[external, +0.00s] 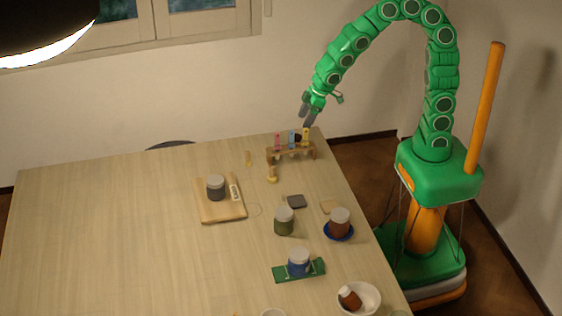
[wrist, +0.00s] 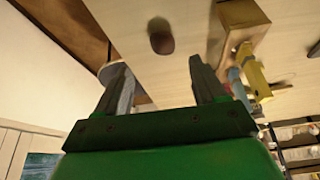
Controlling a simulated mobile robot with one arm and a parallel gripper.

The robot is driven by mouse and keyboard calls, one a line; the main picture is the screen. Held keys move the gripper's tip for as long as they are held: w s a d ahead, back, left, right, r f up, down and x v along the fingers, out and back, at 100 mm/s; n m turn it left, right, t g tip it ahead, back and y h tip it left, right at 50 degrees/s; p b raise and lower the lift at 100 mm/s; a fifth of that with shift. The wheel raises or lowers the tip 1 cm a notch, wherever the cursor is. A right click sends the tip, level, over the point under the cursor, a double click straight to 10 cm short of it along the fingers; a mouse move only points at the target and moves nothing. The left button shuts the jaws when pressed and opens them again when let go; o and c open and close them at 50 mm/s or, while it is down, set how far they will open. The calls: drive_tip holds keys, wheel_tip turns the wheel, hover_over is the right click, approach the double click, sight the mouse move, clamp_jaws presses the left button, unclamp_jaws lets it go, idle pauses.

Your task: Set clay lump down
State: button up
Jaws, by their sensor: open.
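A dark brown rounded lump, which looks like the clay lump (wrist: 160,36), rests on the pale wooden table (external: 110,230) in the wrist view. It lies beyond my fingertips, apart from them, roughly in line with the gap between them. In the external view the lump (external: 297,137) shows only in part, dark behind the small wooden rack (external: 291,153) at the table's far right corner. My gripper (external: 307,113) is above that corner, pointing down. In the wrist view my gripper (wrist: 156,72) has its two fingers spread with nothing between them.
The rack (wrist: 236,32) with pink, blue and yellow items stands close beside the lump. Nearer are several jars, including a green one (external: 284,222), a board (external: 221,211) with a grey jar, and a white bowl (external: 366,299). The table's left side is clear.

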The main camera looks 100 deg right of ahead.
sight(297, 136)
drive_tip(key=shift+a+x, duration=0.15)
drive_tip(key=shift+x, duration=1.75)
drive_tip(key=shift+a+x, duration=0.1)
drive_tip(key=shift+x, duration=1.85)
drive_tip(key=c, duration=1.2)
drive_tip(key=shift+c, duration=0.2)
drive_tip(key=shift+r, duration=0.15)
